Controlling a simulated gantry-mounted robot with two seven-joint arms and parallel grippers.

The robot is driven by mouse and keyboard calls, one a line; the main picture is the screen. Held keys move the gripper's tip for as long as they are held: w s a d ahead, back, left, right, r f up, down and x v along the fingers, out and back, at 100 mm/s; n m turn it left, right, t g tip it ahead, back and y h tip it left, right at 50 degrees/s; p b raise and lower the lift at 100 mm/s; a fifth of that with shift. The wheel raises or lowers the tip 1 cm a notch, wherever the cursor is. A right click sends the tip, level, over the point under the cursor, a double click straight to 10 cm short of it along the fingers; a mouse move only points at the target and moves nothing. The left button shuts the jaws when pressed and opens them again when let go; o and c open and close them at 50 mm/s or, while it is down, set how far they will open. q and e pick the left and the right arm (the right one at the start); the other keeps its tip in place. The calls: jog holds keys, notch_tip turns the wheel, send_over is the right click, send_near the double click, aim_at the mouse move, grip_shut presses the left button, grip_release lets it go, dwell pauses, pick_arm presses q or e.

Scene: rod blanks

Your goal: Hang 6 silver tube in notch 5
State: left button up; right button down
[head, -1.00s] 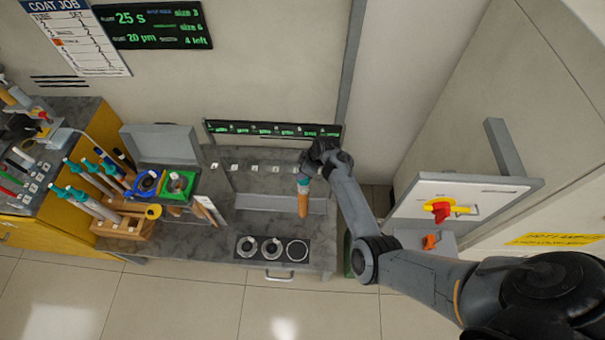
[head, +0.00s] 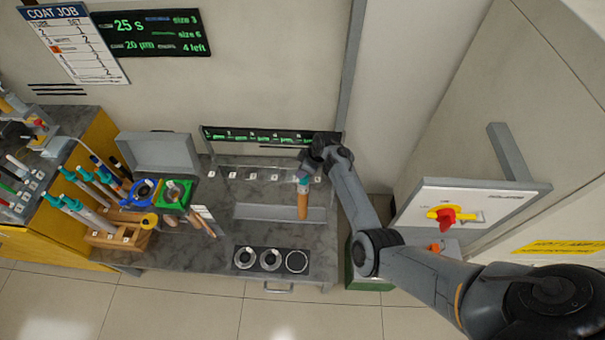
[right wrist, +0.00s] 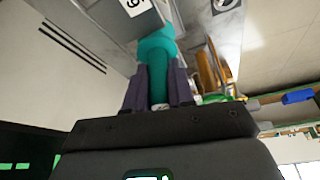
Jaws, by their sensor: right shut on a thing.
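My right gripper (head: 310,168) is at the right part of the hanging rack (head: 270,163), shut on the teal top of a tube. The tube (head: 303,206) hangs down below the gripper; its lower body looks copper-orange rather than silver. In the right wrist view the teal top (right wrist: 156,58) sits between the two fingers (right wrist: 158,88), close to a white tag (right wrist: 132,5) that reads 6. The tube is near the fifth and sixth rack places. Whether it rests in a notch is hidden by the gripper. My left gripper is out of view.
Three round wells (head: 270,260) are at the bench front. A grey tray (head: 255,213) lies under the rack. A switch panel (head: 475,195) stands at right.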

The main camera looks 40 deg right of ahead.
jog(key=shift+w+d+f+b, duration=0.1)
jog(key=shift+w+d+b, duration=0.4)
jog(key=shift+w+b, duration=0.05)
jog(key=shift+w+d, duration=0.25)
dwell(0.9)
dwell(0.7)
jog(key=shift+f, duration=0.15)
dwell(0.5)
jog(key=shift+f, duration=0.15)
dwell(0.5)
jog(key=c, duration=0.9)
grip_release()
